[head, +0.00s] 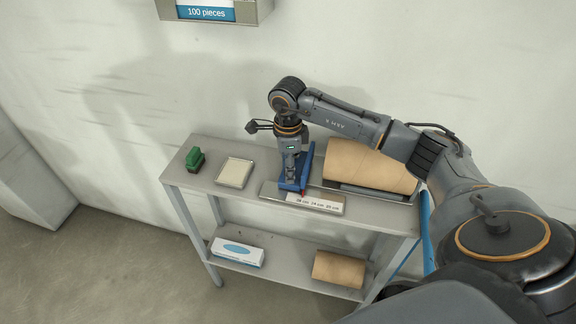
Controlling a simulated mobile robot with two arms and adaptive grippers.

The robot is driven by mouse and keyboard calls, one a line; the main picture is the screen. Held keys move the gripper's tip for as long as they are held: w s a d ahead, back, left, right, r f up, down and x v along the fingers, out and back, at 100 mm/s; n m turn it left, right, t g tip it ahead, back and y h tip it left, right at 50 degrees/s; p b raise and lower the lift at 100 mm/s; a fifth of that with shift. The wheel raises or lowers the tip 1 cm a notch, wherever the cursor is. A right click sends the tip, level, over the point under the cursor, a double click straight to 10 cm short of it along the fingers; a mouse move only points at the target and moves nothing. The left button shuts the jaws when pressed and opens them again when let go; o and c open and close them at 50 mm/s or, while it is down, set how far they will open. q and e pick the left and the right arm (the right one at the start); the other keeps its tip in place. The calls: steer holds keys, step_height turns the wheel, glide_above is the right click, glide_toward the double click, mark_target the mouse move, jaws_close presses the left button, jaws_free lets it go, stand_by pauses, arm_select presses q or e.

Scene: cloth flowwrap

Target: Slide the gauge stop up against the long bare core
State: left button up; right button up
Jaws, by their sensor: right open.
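The long bare core (362,164), a brown cardboard tube, lies on its side on the right of the top shelf, partly hidden by my right arm. The blue gauge stop (303,170) stands just left of the core's left end, at the gauge plate (318,201) marked in centimetres. A small red tip shows at the stop's front. My right gripper (290,180) points down at the stop, its jaws open. Whether its fingers touch the stop I cannot tell. My left gripper is out of view.
The grey shelf unit (208,183) stands against the wall. A green object (195,160) and a pale square pad (234,173) are on its top left. Below lie a blue-white box (236,252) and a shorter core (338,269). A dispenser (212,12) is above.

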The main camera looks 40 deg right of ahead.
mark_target(304, 171)
steer(key=c, duration=0.9)
steer(key=shift+s+d, duration=0.2)
steer(key=s+d+b, duration=0.1)
steer(key=s+d, duration=0.1)
steer(key=shift+s+d, duration=0.1)
steer(key=shift+s, duration=0.3)
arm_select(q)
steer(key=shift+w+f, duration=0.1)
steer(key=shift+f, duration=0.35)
arm_select(e)
steer(key=shift+w, duration=0.1)
